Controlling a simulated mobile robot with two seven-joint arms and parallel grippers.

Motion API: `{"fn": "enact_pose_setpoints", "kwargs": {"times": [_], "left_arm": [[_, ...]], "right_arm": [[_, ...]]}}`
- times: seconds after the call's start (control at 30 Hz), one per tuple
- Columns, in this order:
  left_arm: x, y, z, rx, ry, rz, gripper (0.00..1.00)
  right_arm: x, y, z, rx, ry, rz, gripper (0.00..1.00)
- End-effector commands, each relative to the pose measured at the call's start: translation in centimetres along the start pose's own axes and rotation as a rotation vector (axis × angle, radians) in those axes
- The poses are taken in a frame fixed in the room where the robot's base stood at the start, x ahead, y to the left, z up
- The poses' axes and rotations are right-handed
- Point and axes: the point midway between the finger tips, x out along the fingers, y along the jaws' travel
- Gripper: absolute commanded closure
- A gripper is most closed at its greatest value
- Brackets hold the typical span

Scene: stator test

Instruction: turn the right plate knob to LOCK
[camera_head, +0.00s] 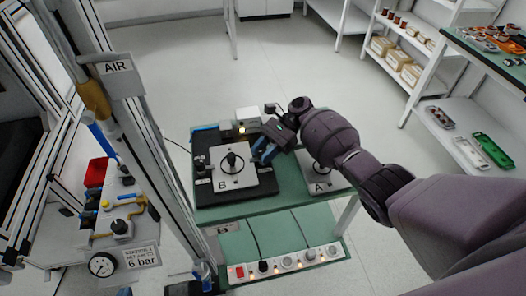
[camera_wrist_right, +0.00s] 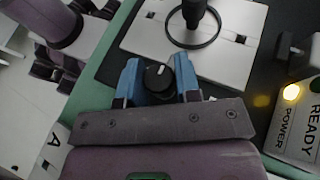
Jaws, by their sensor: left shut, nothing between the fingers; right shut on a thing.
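The right plate knob (camera_wrist_right: 158,78) is black and round with a short white mark, on the dark base beside the white plate marked B (camera_head: 229,181). The blue fingers of my right gripper (camera_head: 263,153) stand on both sides of this knob and are shut on it. In the head view the fingers mostly hide the knob. Another dark knob (camera_head: 202,182) shows at the plate's left side. My left gripper (camera_head: 203,276) shows only in part at the bottom edge, with blue fingertips shut and apart from the fixture. LOCK lettering is not readable.
Plate A (camera_head: 324,188) with a black post stands to the right, under my right arm. A box marked READY and POWER (camera_wrist_right: 297,125) with a lit yellow lamp is behind the fixture. A power strip (camera_head: 287,262) lies below the green table (camera_head: 275,206).

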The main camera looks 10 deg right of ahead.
Motion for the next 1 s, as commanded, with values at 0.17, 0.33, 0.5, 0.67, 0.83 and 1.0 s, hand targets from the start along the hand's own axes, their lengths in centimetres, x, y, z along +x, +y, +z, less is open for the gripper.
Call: {"fn": "enact_pose_setpoints", "kwargs": {"times": [0.17,0.33,0.5,0.67,0.83,1.0], "left_arm": [[-0.1,0.0,0.2,0.0,-0.004,0.0,1.0],[-0.1,0.0,0.2,0.0,-0.004,0.0,1.0],[-0.1,0.0,0.2,0.0,-0.003,0.0,1.0],[-0.1,0.0,0.1,0.0,-0.003,0.0,1.0],[0.0,0.0,0.1,0.0,-0.001,0.0,1.0],[0.2,0.0,0.2,0.001,-0.002,0.001,1.0]], "right_arm": [[0.4,0.2,-0.2,0.004,-0.003,0.01,0.93],[0.5,0.2,-0.2,0.004,-0.004,0.011,0.66],[0.3,0.2,-0.2,0.004,-0.003,0.008,0.45],[0.2,0.1,-0.1,0.002,-0.002,0.006,0.45],[-0.3,0.1,-0.1,0.002,-0.001,0.004,0.45],[-2.5,0.0,-0.2,0.003,0.001,0.003,0.45]]}}
